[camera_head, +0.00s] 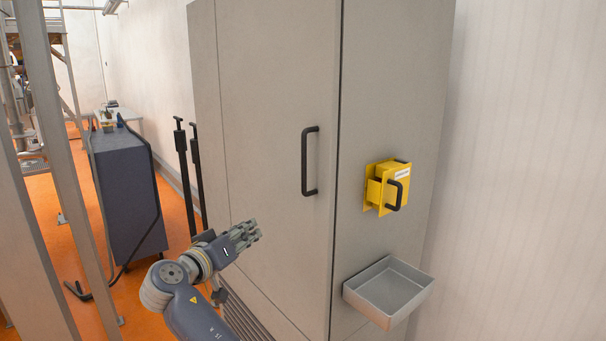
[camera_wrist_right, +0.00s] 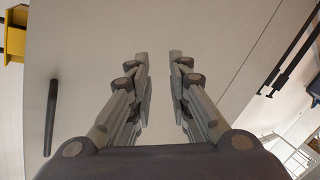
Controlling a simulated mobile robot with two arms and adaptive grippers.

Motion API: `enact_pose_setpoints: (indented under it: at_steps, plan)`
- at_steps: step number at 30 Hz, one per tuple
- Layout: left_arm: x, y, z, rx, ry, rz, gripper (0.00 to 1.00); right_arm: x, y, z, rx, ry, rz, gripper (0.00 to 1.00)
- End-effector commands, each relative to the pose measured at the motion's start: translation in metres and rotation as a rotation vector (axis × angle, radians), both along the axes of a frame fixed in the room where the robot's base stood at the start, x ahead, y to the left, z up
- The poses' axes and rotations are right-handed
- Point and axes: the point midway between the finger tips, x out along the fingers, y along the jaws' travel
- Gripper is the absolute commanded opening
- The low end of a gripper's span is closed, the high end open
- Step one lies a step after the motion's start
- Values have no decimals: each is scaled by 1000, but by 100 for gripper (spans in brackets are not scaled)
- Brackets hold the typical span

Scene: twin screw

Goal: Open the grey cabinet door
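The tall grey cabinet door (camera_head: 265,120) is shut, with its right edge flush at a dark vertical seam. A black bar handle (camera_head: 310,161) stands upright near that edge. My right gripper (camera_head: 250,232) is in front of the door, lower and left of the handle. In the right wrist view my right gripper (camera_wrist_right: 160,60) is open with nothing between its fingers. The handle (camera_wrist_right: 50,117) shows there at the left, outside the fingers, against the door (camera_wrist_right: 225,60). My left gripper is not in view.
A yellow box (camera_head: 386,187) with black handles sits on the cabinet's side panel, above a grey metal tray (camera_head: 389,291). Black posts (camera_head: 189,175) stand left of the cabinet. A dark blue-grey unit (camera_head: 128,195) stands on the orange floor further left.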

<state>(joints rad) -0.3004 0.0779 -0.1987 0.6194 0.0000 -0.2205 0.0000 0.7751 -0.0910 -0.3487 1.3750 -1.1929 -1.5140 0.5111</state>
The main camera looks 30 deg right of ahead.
Motion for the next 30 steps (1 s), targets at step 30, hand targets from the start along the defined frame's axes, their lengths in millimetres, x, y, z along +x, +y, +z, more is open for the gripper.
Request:
enact_pose_setpoints:
  at_steps: [30]
  plan:
    - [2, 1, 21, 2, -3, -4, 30, -76, -102, 164, 98, -494, -314, 18]
